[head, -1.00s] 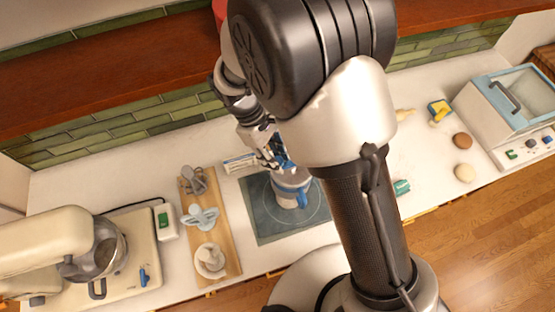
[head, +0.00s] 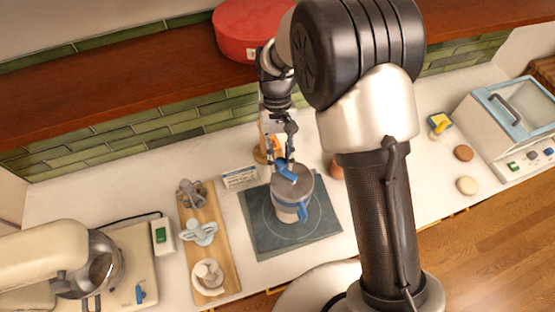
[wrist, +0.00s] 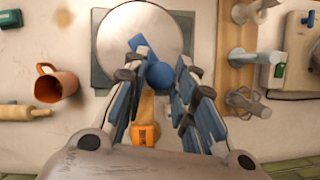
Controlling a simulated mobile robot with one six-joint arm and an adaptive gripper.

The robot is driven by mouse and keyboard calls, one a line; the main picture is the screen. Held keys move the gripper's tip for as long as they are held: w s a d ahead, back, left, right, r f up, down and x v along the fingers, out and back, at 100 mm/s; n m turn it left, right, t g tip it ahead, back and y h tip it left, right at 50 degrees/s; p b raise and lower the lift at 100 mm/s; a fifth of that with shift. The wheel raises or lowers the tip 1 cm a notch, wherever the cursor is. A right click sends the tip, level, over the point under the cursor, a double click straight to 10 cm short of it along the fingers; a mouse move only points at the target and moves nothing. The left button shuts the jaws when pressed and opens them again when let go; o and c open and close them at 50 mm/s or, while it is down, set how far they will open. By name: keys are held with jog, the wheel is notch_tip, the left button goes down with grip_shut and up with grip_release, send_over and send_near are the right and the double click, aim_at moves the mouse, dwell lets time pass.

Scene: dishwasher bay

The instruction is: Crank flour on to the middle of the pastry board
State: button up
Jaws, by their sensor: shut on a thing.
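The flour sifter (head: 293,200) is a grey canister with a blue band and a blue side handle. It stands upright over the middle of the dark pastry board (head: 262,238). From the wrist its round pale top (wrist: 125,38) shows, with board corners (wrist: 100,72) around it. My gripper (head: 283,165) is at the sifter's back upper edge, shut on its blue crank (head: 286,173). The crank's round blue knob (wrist: 160,75) shows between my fingers in the wrist view. I cannot see any flour on the board.
A wooden tray (head: 222,262) with several grey and white tools lies left of the board. A stand mixer (head: 45,250) is at far left. A small labelled box (head: 240,178) is behind the board. An orange-brown mug (wrist: 55,82) shows in the wrist view. A red round tin (head: 250,30) sits on the shelf.

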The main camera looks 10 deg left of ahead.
jog(key=m, duration=0.2)
jog(key=w+d+m+y, duration=0.1)
jog(key=m, duration=0.1)
jog(key=shift+w+y, duration=0.2)
jog(key=shift+y, duration=0.1)
jog(key=shift+w+d+m+y+b, duration=0.15)
jog(key=shift+d+m+y+b, duration=0.1)
jog(key=shift+m, duration=0.4)
jog(key=shift+w+d+m+y+b, duration=0.1)
jog(key=shift+d+m+y, duration=0.15)
jog(key=shift+m, duration=0.4)
jog(key=o, duration=1.1)
jog(key=shift+c, duration=0.2)
jog(key=shift+r, duration=0.1)
jog(key=v, duration=1.2)
